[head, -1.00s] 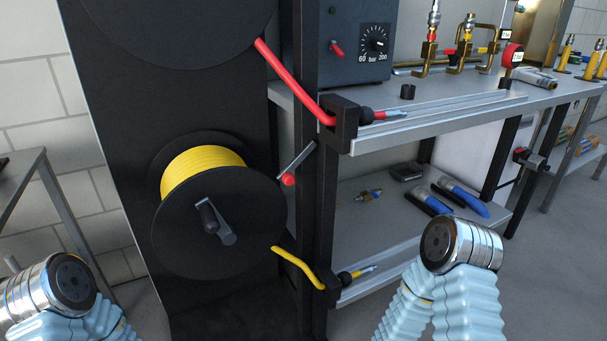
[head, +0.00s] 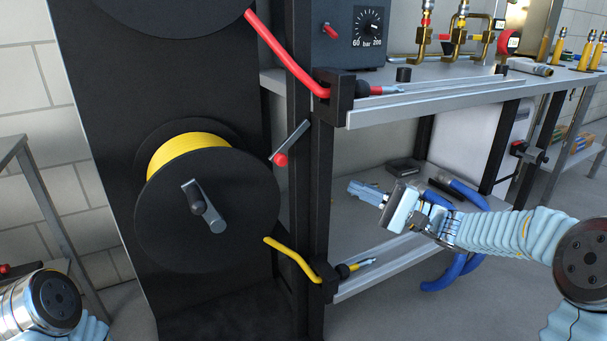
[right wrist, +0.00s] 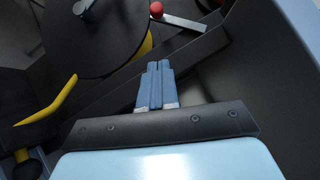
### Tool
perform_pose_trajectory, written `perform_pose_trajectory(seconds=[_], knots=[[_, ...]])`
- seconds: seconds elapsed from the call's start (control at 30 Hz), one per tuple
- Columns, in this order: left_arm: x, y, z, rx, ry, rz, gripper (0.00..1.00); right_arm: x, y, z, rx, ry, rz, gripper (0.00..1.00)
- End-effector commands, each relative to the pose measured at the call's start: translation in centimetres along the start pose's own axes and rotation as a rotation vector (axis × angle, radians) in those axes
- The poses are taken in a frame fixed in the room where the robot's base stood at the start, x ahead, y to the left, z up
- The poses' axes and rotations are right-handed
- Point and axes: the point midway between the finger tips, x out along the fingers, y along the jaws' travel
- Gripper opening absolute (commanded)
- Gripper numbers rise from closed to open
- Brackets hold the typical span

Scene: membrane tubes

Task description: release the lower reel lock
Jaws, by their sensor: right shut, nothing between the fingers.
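The lower reel (head: 235,218) is a black disc wound with yellow hose (head: 185,150), with a grey crank (head: 203,205) on its face. The reel lock appears to be the grey lever (head: 293,142) on the black post, tilted down-left to a red knob (head: 281,160). In the right wrist view, the lever (right wrist: 185,22) and red knob (right wrist: 156,9) show at the top, beyond my fingertips and apart from them. My right gripper (head: 354,188) is shut and empty, right of the post and pointing left; its fingers (right wrist: 158,68) also show in the wrist view. My left gripper is out of view.
The yellow hose end (head: 292,258) passes a black clamp (head: 326,283) below the lever. A red hose (head: 285,50) runs into an upper clamp (head: 333,92). The post (head: 322,180) and shelf edge (head: 390,262) are near my right gripper. Space before the reel is clear.

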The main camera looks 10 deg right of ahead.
Motion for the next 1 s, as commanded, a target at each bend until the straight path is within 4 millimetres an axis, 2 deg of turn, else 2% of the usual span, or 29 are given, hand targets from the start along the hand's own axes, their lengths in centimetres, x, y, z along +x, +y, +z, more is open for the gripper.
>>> perform_pose_trajectory(seconds=[0.33, 0.47, 0.57, 0.93, 1.0], knots=[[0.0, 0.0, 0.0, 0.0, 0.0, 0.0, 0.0, 0.0, -0.2, 0.0, -0.002, -0.002, -0.006, 0.0], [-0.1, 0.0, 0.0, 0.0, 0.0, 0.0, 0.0, 0.8, -0.2, 0.1, -0.002, -0.005, -0.006, 0.0], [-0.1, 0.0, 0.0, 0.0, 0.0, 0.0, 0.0, 2.2, -0.1, 0.1, -0.001, -0.005, -0.005, 0.0], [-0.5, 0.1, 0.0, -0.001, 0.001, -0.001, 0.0, 10.0, -0.2, 0.1, 0.0, -0.004, -0.005, 0.0], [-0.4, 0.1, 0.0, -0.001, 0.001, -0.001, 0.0, 10.9, -0.2, 0.9, -0.001, -0.005, -0.004, 0.0]])
